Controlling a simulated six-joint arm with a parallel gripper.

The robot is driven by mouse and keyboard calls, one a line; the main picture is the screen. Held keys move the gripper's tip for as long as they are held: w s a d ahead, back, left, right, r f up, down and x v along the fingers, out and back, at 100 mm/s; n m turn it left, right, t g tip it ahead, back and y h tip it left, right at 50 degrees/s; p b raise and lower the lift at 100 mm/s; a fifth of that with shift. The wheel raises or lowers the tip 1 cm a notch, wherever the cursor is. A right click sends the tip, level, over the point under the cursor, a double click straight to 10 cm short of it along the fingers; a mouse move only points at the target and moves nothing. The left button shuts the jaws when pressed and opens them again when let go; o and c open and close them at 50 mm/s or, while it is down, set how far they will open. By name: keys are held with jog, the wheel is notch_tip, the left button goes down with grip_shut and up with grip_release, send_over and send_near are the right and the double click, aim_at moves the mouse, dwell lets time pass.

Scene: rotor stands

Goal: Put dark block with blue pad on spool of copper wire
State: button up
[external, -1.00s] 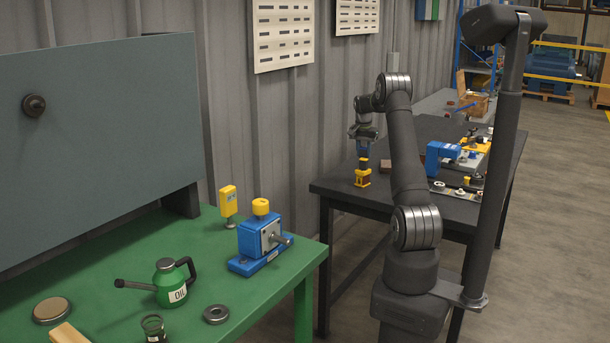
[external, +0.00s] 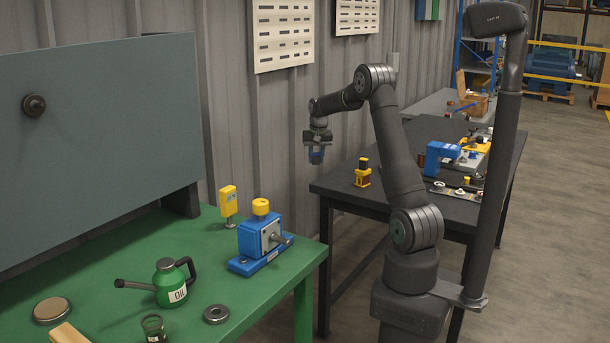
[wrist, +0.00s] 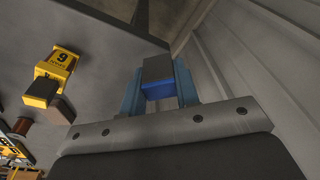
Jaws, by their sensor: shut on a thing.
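My gripper (external: 316,157) hangs in the air left of the black table, near the wall. It is shut on a small dark block with a blue pad (wrist: 158,80), which shows between the two fingers in the wrist view. The dark face and the blue part both show there. A brown round thing (external: 421,162), which looks like the spool of copper wire, stands on the black table left of a blue machine. It also appears at the left of the wrist view (wrist: 22,127). My gripper is well away from it.
A yellow-and-dark upright piece (external: 362,172) stands near the black table's (external: 335,188) left corner. A brown block (wrist: 62,110) is beside it in the wrist view. The blue machine (external: 440,158) stands farther right. A green bench (external: 110,300) holds an oil can (external: 170,285).

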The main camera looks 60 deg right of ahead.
jog(key=w+a+f+n, duration=0.1)
jog(key=a+n, duration=0.3)
jog(key=a, duration=0.8)
jog(key=w+a+f+n+y, duration=0.1)
jog(key=a+n, duration=0.3)
jog(key=a, duration=0.8)
jog(key=w+a+f+n, duration=0.1)
jog(key=a+n, duration=0.3)
jog(key=a, duration=0.8)
jog(key=shift+a+f+n+t+y, duration=0.2)
jog(key=shift+a+n+t+y, duration=0.1)
jog(key=shift+a+n, duration=0.1)
notch_tip(320, 180, up, 11)
jog(key=w+a+n, duration=0.3)
jog(key=w+a, duration=0.2)
jog(key=a, duration=0.7)
jog(key=n+g+y, duration=0.1)
jog(key=n, duration=0.6)
send_over(106, 311)
jog(key=d, duration=0.1)
notch_tip(106, 311, down, 12)
jog(key=shift+s+a+f, duration=0.1)
jog(key=shift+a+f, duration=0.15)
jog(key=shift+f, duration=1.85)
